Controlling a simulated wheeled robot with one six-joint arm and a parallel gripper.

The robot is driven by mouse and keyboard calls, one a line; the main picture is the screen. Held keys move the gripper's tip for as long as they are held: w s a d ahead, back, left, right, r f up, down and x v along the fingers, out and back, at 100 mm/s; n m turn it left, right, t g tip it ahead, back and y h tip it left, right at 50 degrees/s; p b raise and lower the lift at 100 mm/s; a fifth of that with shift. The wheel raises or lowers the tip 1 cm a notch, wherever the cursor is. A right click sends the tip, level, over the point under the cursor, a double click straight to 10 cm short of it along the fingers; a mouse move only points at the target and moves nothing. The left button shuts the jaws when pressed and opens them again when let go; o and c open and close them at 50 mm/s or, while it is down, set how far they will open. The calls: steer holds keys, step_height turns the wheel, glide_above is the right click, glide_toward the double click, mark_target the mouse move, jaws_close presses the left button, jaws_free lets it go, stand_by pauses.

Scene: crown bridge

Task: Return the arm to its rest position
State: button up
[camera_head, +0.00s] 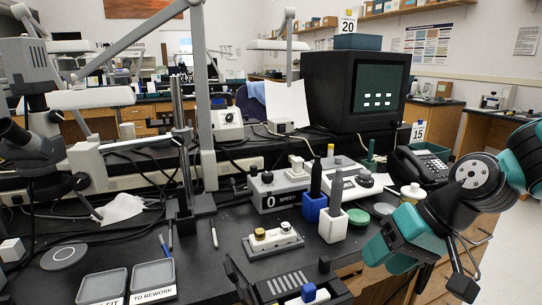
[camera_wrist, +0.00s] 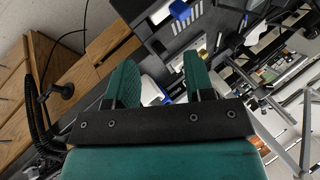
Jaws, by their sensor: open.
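My gripper (camera_head: 387,258) is at the right of the head view, over the right end of the black bench. Its two teal fingers point down and to the left. In the wrist view, the fingers (camera_wrist: 160,80) stand apart with nothing held between them. The arm bends in from the right edge of the head view.
The black bench holds two grey trays, TO FIT (camera_head: 102,286) and TO REWORK (camera_head: 153,276), and a white block with gold pieces (camera_head: 272,240). A blue holder (camera_head: 314,207), a white holder (camera_head: 333,225) and a telephone (camera_head: 425,165) stand nearer the arm. Floor shows at far right.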

steer(key=s+a+r+n+g+h, duration=0.1)
steer(key=s+a+r+n, duration=0.15)
steer(key=s, duration=0.45)
steer(key=s+a+r+n+g+h, duration=0.1)
steer(key=s+a+r+n, duration=0.2)
steer(key=s, duration=0.5)
step_height(320, 180, up, 14)
steer(key=p, duration=1.5)
steer(key=shift+w+d+r, duration=0.15)
steer(key=shift+w+d, duration=0.25)
steer(key=shift+w, duration=0.05)
